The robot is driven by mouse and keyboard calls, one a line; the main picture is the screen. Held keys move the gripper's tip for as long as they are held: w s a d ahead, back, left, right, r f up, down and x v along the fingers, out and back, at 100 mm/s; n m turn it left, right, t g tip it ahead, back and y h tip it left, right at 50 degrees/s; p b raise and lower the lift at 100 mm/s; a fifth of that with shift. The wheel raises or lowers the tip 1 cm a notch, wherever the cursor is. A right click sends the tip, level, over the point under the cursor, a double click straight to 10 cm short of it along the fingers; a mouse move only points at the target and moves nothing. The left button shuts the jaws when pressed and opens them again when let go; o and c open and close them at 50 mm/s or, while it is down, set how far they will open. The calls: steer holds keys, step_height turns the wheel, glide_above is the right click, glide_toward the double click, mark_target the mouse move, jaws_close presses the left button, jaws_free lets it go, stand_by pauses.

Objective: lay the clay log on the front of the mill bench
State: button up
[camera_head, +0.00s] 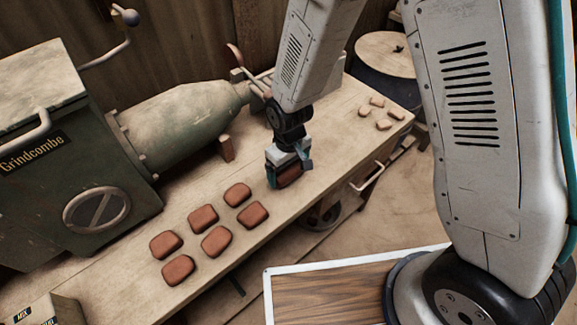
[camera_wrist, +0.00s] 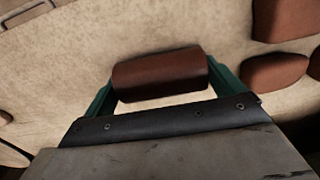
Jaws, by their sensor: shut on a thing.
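My gripper (camera_head: 289,178) is shut on a reddish-brown clay log (camera_head: 290,175), low over the front part of the mill bench (camera_head: 330,150). In the wrist view the clay log (camera_wrist: 160,74) lies crosswise between the two green fingers of my gripper (camera_wrist: 160,85). The bench top (camera_wrist: 130,30) shows pale behind it. I cannot tell whether the log touches the wood. Part of the log is hidden by the gripper in the head view.
Several similar clay pieces (camera_head: 203,217) lie in two rows left of my gripper. Small pale pieces (camera_head: 384,113) lie toward the bench's right end. The green Grindcombe mill (camera_head: 80,150) stands along the back, its tapered barrel (camera_head: 180,115) behind the rows. A round-lidded drum (camera_head: 385,55) stands beyond.

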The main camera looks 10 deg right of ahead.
steer(key=shift+f, duration=0.15)
steer(key=o, duration=1.1)
step_height(320, 180, up, 12)
steer(key=shift+r, duration=0.2)
steer(key=s+d+r+m, duration=0.2)
steer(key=d+r, duration=0.6)
steer(key=r, duration=0.2)
steer(key=s+d+r+m, duration=0.1)
steer(key=s+d+r, duration=0.2)
steer(key=s, duration=0.3)
steer(key=s+d+r+m, duration=0.2)
steer(key=s+d+r, duration=0.2)
steer(key=s+d, duration=0.1)
steer(key=s+d+r+m+t, duration=0.1)
steer(key=s+d+r, duration=0.3)
steer(key=s+d, duration=0.1)
steer(key=shift+s+r+m, duration=0.1)
steer(key=shift+s+m, duration=0.3)
steer(key=shift+s, duration=0.5)
steer(key=shift+a, duration=0.1)
